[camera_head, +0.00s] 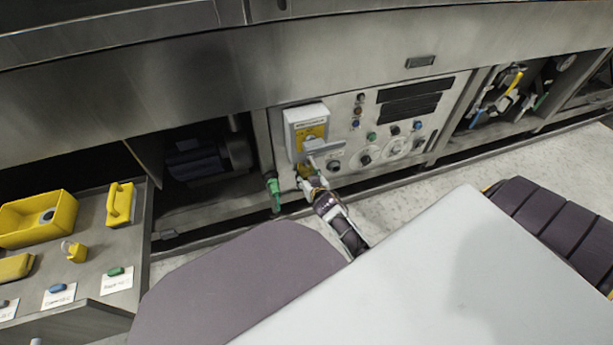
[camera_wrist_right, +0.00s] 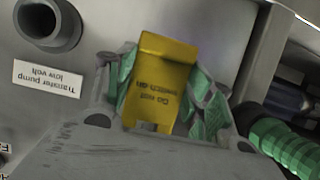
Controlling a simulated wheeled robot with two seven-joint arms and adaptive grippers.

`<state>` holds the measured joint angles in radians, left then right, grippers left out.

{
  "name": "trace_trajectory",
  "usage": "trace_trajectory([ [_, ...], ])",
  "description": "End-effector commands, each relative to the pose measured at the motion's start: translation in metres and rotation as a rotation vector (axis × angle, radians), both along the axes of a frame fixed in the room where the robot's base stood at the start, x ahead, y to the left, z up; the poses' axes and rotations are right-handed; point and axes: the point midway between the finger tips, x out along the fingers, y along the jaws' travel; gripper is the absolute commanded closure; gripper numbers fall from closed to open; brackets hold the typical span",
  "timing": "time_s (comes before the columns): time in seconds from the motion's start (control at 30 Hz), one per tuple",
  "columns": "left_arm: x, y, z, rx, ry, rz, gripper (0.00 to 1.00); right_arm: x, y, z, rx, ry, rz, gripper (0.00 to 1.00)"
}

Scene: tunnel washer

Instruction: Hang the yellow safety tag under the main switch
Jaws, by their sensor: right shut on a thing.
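The main switch (camera_head: 311,128) is a pale box with a yellow plate and a grey handle, at the left end of the control panel. My right gripper (camera_head: 307,181) is just below the switch, close in front of the panel. It is shut on the yellow safety tag (camera_wrist_right: 163,85), which stands between its green finger pads in the right wrist view, with dark lettering on its face. In the head view the tag is small and partly hidden by the switch handle and gripper. I cannot tell whether the tag touches the switch. My left gripper is not in view.
A green handle (camera_head: 273,191) hangs just left of my right gripper; a green ribbed part (camera_wrist_right: 285,145) shows in the wrist view. Panel knobs (camera_head: 365,159) are to the right. A metal bench (camera_head: 127,278) at left holds a yellow bin (camera_head: 38,238) and a yellow padlock (camera_head: 76,253).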

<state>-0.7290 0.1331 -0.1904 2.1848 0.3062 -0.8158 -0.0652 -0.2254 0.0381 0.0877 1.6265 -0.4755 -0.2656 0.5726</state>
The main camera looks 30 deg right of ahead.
Motion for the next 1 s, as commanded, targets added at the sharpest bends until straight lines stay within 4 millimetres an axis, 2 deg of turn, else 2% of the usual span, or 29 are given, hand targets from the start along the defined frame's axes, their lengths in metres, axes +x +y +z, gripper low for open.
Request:
trace_trajectory([
  [0.43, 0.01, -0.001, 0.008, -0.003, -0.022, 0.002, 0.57, 0.0, 0.0, 0.0, 0.0, 0.0, 0.0, 0.65],
  [0.47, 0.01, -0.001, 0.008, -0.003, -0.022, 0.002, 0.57, 0.0, 0.0, 0.0, 0.0, 0.0, 0.0, 0.43],
  [0.63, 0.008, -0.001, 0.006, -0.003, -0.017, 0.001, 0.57, 0.0, 0.0, 0.0, 0.0, 0.0, 0.0, 0.22],
  [1.0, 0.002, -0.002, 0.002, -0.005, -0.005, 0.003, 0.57, -0.001, 0.0, 0.0, 0.0, 0.001, 0.0, 0.22],
])
